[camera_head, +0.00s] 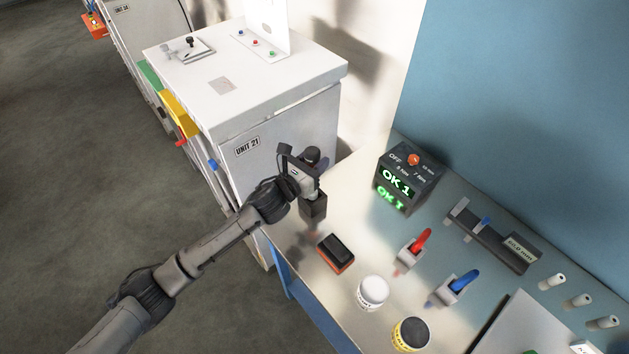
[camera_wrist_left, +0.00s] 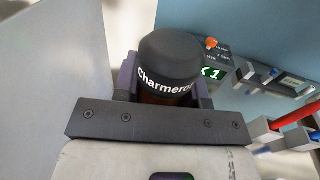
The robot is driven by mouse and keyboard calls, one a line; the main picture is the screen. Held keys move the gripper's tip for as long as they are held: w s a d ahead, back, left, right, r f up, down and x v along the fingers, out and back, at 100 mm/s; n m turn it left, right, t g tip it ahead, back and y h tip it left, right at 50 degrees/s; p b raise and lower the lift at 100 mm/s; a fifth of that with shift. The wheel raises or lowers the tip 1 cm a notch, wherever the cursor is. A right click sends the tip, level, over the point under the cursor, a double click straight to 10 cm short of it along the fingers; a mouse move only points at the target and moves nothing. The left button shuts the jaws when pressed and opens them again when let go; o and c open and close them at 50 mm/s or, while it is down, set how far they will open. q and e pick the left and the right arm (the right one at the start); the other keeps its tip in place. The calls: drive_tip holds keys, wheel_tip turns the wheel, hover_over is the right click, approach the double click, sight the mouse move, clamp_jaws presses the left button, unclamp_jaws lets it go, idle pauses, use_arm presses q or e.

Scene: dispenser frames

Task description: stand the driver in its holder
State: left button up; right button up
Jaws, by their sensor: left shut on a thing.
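The driver (camera_head: 312,155) has a round black cap with white lettering, and its cap fills the middle of the left wrist view (camera_wrist_left: 168,62). My left gripper (camera_head: 308,183) is shut on it near the left end of the bench. The driver looks roughly upright. My right gripper is not in view.
A black and orange block (camera_head: 335,252), a white jar (camera_head: 373,292) and a black-topped jar (camera_head: 411,334) stand nearby. Red (camera_head: 421,241) and blue (camera_head: 463,281) handles sit in grey stands. A display box (camera_head: 407,177) reads OK 1. A white cabinet (camera_head: 270,140) stands close behind the gripper.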

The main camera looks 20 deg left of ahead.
use_arm(q)
drive_tip(key=shift+f+b, duration=0.3)
drive_tip(key=shift+f, duration=2.3)
drive_tip(key=shift+f, duration=0.15)
drive_tip(key=o, duration=1)
drive_tip(key=v, duration=1.2)
drive_tip(key=shift+a, duration=0.1)
